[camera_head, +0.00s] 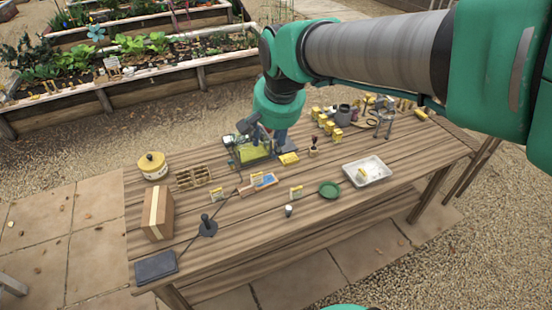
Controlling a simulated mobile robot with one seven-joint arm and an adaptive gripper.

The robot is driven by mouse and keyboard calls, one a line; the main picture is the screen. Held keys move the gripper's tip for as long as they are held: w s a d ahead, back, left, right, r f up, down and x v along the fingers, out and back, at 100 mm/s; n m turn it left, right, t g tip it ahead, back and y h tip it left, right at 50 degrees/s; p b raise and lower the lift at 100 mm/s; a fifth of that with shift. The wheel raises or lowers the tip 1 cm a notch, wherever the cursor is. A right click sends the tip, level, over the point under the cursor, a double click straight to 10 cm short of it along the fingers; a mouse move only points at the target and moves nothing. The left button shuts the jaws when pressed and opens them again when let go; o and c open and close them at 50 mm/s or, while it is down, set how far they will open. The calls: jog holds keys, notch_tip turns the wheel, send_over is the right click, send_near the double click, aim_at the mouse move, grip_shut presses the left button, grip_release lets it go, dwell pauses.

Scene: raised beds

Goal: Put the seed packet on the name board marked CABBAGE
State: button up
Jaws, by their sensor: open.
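My gripper (266,138) points down over the back middle of the wooden table, above a yellow-green item (255,152). It is open; its fingers are small and partly hidden by the wrist. A flat blue, white and orange piece (264,180) lies in front of it and looks like a packet. Small yellow-and-white pieces lie nearby: one at the left (217,195), one at the right (296,192) and one beside the gripper (289,158). Lettering is too small to read, so I cannot tell which is the CABBAGE board or be sure of the seed packet.
A brown box (158,213), a yellow lidded pot (152,166) and a dark stand with a rod (208,226) stand left. A green dish (329,189) and a pale tray (382,168) lie right. Yellow boxes (337,134) stand at the back. The front right tabletop is clear.

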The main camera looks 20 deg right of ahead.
jog(key=s+a+n+t, duration=0.1)
jog(key=s+n, duration=0.4)
jog(key=s, duration=1.2)
jog(key=shift+s+a+r+t, duration=0.15)
jog(key=shift+a+t, duration=0.05)
jog(key=shift+t, duration=0.1)
notch_tip(320, 180, down, 8)
jog(key=b, duration=0.7)
jog(key=shift+r+b, duration=0.15)
jog(key=shift+b, duration=0.25)
